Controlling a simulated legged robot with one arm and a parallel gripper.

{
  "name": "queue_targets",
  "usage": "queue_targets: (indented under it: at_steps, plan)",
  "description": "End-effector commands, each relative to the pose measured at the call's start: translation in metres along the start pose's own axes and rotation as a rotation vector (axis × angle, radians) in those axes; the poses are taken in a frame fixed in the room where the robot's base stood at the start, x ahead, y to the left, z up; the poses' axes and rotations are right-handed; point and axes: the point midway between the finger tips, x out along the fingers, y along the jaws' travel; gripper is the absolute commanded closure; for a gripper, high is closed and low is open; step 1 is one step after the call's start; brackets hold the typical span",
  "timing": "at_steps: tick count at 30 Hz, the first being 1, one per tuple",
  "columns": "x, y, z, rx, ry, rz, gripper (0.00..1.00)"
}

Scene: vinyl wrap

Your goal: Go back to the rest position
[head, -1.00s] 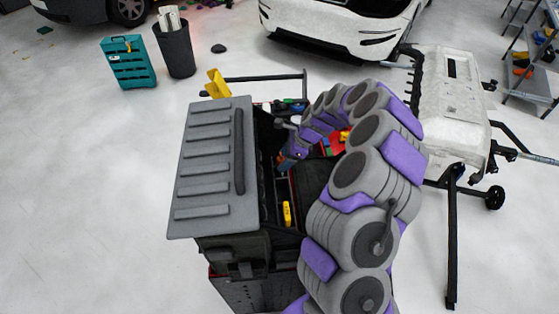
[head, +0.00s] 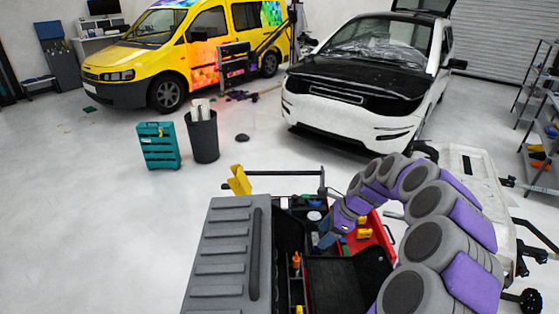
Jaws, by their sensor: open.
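My arm (head: 432,222) rises from the lower right and arches over the tool cart. My gripper (head: 326,241) is at its far end, pointing down to the left over the cart's open top. It is small in the head view; it is open, and I see nothing held in it. The tool cart (head: 222,262) has its grey ribbed lid folded out to the left and its dark inside open. Small tools and a red bin (head: 382,238) with yellow and green items show around the gripper. My arm hides part of the cart's right side.
A white panel on a stand (head: 462,165) is close at the right of my arm. A teal case (head: 158,146) and a black bin (head: 203,137) stand beyond the cart. A yellow van (head: 195,48) and a white car (head: 365,85) are farther back. The left floor is clear.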

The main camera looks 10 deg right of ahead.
Motion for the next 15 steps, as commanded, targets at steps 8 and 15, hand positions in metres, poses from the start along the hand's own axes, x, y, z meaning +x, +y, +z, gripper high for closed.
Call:
queue_targets:
  at_steps: [8, 15]
  plan:
    - [-0.021, 0.046, 0.05, -0.291, 0.004, 0.045, 0.38]
    - [-0.05, 0.13, 0.093, -0.74, 0.043, 0.128, 0.38]
